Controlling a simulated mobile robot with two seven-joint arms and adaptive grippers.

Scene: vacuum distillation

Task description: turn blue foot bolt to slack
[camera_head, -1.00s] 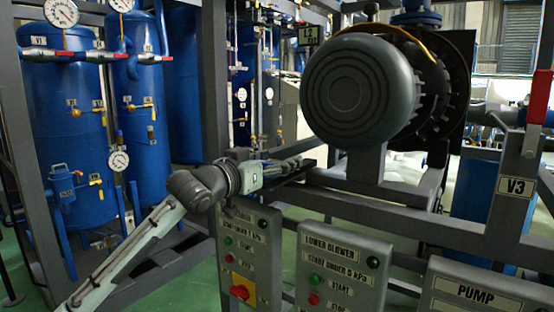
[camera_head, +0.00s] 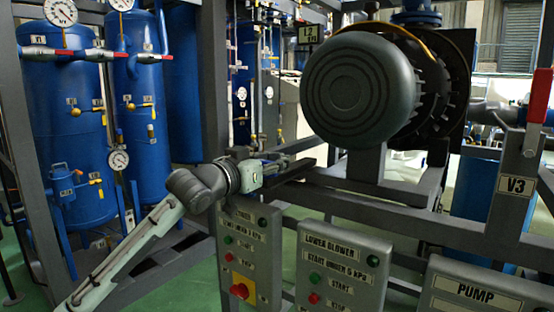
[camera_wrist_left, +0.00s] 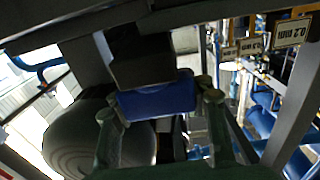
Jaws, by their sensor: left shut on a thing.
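The blue foot bolt (camera_wrist_left: 158,98) shows in the left wrist view as a blue block-like head under a dark part. My left gripper (camera_wrist_left: 160,104) has one finger on each side of it and is shut on it. In the head view my left gripper (camera_head: 292,160) reaches in from the left to the frame rail below the big grey motor (camera_head: 358,88). There the bolt is hidden or too small to make out. I cannot tell its turn angle. My right gripper is not in view.
Control boxes, including the lower blower box (camera_head: 342,268) and the pump box (camera_head: 472,290), hang below the rail. A grey upright post (camera_head: 214,90) stands close by my left arm. Blue tanks (camera_head: 68,140) stand at the left, and a red-handled V3 valve (camera_head: 540,95) at the right.

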